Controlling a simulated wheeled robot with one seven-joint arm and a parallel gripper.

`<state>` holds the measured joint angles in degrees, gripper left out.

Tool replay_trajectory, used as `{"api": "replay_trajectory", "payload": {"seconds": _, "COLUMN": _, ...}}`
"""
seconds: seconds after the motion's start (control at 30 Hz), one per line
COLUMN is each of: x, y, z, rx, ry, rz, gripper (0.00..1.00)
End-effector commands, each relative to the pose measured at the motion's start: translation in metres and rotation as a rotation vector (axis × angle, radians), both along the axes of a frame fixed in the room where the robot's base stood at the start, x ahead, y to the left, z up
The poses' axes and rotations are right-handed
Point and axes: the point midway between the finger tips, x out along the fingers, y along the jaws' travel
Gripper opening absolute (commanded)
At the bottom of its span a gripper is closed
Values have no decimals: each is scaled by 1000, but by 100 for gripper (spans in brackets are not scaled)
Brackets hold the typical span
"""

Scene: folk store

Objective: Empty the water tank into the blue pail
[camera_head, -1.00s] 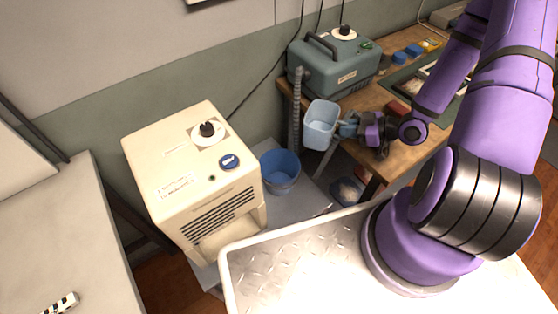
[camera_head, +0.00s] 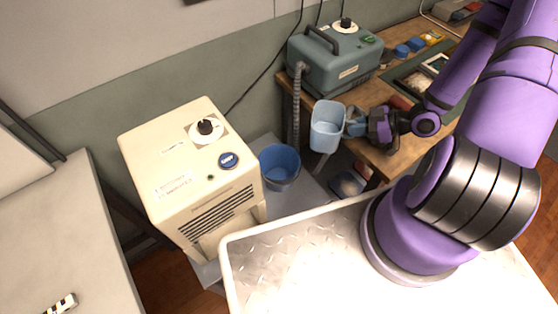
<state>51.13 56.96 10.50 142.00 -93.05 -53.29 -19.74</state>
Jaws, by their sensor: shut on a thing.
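The water tank (camera_head: 327,127) is a light blue, open-topped translucent container. My gripper (camera_head: 356,124) is shut on its right side and holds it in the air, roughly upright, in front of the workbench. I cannot tell how much water is in it. The blue pail (camera_head: 281,168) stands on the grey surface below and to the left of the tank, beside the cream machine. The tank and the pail are apart. The pail's open top faces up, and its inside looks empty, though its bottom is hard to see.
The cream machine (camera_head: 190,170) with a dial and blue button stands left of the pail. A grey-green device (camera_head: 336,62) with a ribbed hose (camera_head: 296,105) sits on the wooden workbench (camera_head: 400,158). The hose hangs between pail and tank. A white table (camera_head: 60,240) is at left.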

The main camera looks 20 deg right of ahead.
Motion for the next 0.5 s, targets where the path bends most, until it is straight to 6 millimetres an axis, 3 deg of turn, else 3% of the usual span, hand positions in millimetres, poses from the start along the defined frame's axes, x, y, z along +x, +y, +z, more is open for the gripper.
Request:
{"api": "replay_trajectory", "payload": {"seconds": 0.3, "x": 7, "y": 12, "z": 9, "rx": -131, "ry": 73, "rz": 4, "gripper": 0}}
{"api": "replay_trajectory", "payload": {"seconds": 0.5, "x": 14, "y": 25, "z": 2, "rx": -242, "ry": 142, "rz": 5, "gripper": 0}}
